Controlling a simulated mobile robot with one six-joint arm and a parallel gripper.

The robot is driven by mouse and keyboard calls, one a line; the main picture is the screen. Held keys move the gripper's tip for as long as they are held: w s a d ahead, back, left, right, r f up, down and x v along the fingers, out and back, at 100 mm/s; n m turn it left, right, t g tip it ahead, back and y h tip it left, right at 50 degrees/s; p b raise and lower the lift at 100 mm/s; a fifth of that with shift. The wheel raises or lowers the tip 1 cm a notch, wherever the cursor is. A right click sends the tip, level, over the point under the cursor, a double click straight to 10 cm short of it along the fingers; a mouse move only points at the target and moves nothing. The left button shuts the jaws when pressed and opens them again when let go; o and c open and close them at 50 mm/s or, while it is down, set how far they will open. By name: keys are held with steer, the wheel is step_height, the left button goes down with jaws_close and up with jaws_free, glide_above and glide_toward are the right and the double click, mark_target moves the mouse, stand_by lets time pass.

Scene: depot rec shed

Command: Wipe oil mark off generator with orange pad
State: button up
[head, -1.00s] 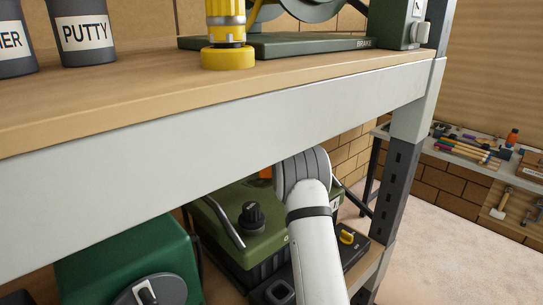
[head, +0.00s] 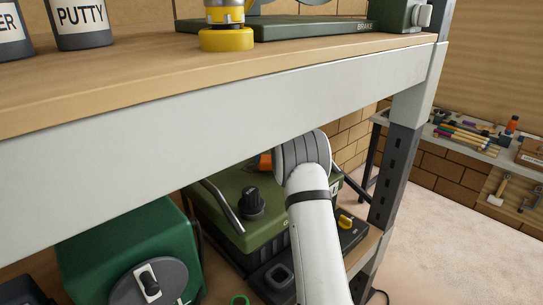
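A green generator (head: 235,190) with a black knob and a grey handle stands on the lower shelf, partly under the upper shelf's edge. My white and grey arm reaches in front of its right side and hides part of it. A small patch of orange (head: 265,162) shows just left of my arm's grey joint, at the generator's top; I cannot tell whether it is the pad. My gripper is hidden behind the arm and the shelf edge. No oil mark is visible from here.
The upper shelf's grey beam (head: 190,145) crosses above my arm. A dark shelf post (head: 395,175) stands to the right. A second green machine (head: 130,245) is at lower left. A bench with tools (head: 470,140) stands at the far right, with open floor before it.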

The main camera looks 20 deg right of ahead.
steer(key=shift+f+b, duration=0.45)
steer(key=shift+f, duration=0.45)
